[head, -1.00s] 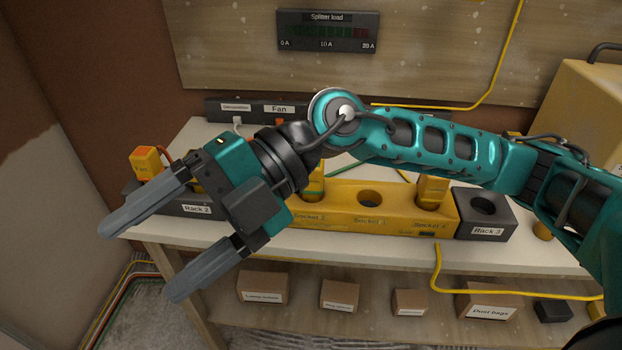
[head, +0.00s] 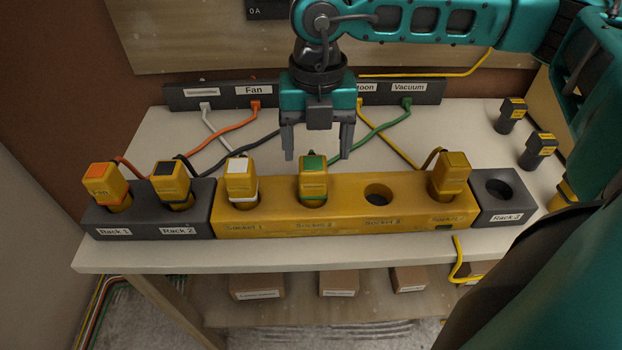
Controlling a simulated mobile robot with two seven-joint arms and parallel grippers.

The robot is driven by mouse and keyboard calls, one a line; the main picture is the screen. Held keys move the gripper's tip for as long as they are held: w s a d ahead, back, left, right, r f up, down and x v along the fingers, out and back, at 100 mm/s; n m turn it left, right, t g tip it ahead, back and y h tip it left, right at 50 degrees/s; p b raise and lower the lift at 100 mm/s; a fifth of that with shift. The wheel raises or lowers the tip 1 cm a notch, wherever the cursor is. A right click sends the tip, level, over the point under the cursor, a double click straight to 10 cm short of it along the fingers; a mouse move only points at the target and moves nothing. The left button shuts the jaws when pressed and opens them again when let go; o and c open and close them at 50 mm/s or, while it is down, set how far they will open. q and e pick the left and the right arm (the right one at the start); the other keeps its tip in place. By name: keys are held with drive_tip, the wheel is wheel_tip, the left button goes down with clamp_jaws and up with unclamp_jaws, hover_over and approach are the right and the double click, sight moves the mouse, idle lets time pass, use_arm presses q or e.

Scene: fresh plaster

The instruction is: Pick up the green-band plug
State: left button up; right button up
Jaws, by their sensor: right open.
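The green-band plug (head: 313,176) is yellow with a green top and a green band near its base. It stands upright in Socket 2 of the yellow splitter block (head: 345,225). A green cord runs from behind it to the Vacuum outlet (head: 408,101). My right gripper (head: 317,155) is open and points down, its two fingers apart. In the picture its fingertips are to either side of the plug's top; the gripper looks above and slightly behind it, and no contact shows. My left gripper is not in view.
A white-topped plug (head: 240,178) stands left of it, a yellow-topped plug (head: 451,173) farther right. Socket 3 (head: 379,195) and Rack 3 (head: 498,188) are empty. Rack 1 holds an orange-topped plug (head: 103,182), Rack 2 a black-topped plug (head: 172,181).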

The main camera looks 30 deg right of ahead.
sight(313, 181)
wheel_tip(313, 181, down, 2)
drive_tip(key=shift+f, duration=0.1)
drive_tip(key=f, duration=0.3)
drive_tip(key=a+f, duration=0.1)
drive_tip(key=shift+s+f, duration=0.35)
drive_tip(key=shift+f, duration=0.45)
drive_tip(key=c, duration=1.1)
drive_tip(key=shift+r, duration=0.1)
drive_tip(key=shift+c, duration=0.2)
drive_tip(key=shift+r, duration=0.1)
